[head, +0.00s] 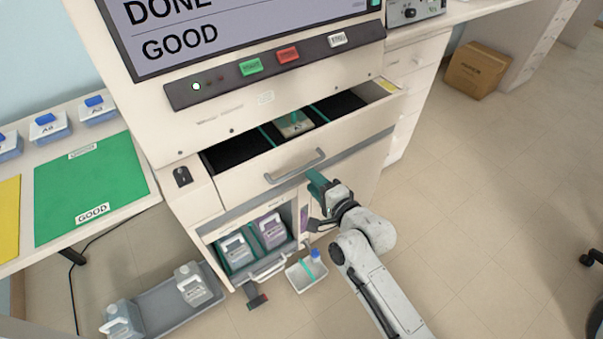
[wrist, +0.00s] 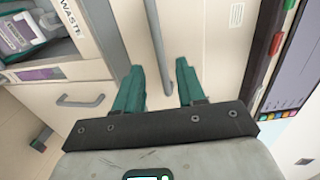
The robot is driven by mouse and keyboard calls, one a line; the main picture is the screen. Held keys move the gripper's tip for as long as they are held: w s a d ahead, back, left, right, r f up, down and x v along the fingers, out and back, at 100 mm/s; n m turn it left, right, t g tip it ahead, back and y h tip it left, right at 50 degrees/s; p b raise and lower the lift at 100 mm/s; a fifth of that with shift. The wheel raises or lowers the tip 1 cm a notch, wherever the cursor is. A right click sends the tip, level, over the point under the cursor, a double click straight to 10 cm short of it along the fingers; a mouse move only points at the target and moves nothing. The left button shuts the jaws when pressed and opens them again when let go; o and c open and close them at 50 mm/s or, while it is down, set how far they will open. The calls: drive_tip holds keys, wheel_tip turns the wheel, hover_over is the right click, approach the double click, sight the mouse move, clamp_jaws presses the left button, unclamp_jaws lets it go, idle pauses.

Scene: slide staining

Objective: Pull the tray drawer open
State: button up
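The tray drawer (head: 340,150) stands pulled out of the white machine in the head view. Its dark inside shows teal dividers and a small pale tray (head: 294,124) marked with a letter. The grey bar handle (head: 296,168) is on its front; it also shows in the wrist view (wrist: 157,50). My gripper (head: 316,183) is just in front of the drawer, by the handle's right end. In the wrist view my gripper (wrist: 159,78) has its teal fingers spread, with the handle appearing in the gap between them. I cannot tell whether the fingers touch it.
Below is an open compartment with bottles (head: 271,228) and its own handle (head: 270,269). A small white bin (head: 306,271) and a grey floor tray (head: 165,302) with jugs are on the floor. A green mat (head: 90,187) lies on the left table.

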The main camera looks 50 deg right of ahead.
drive_tip(key=x, duration=0.6)
clamp_jaws()
idle(0.3)
drive_tip(key=shift+s, duration=0.1)
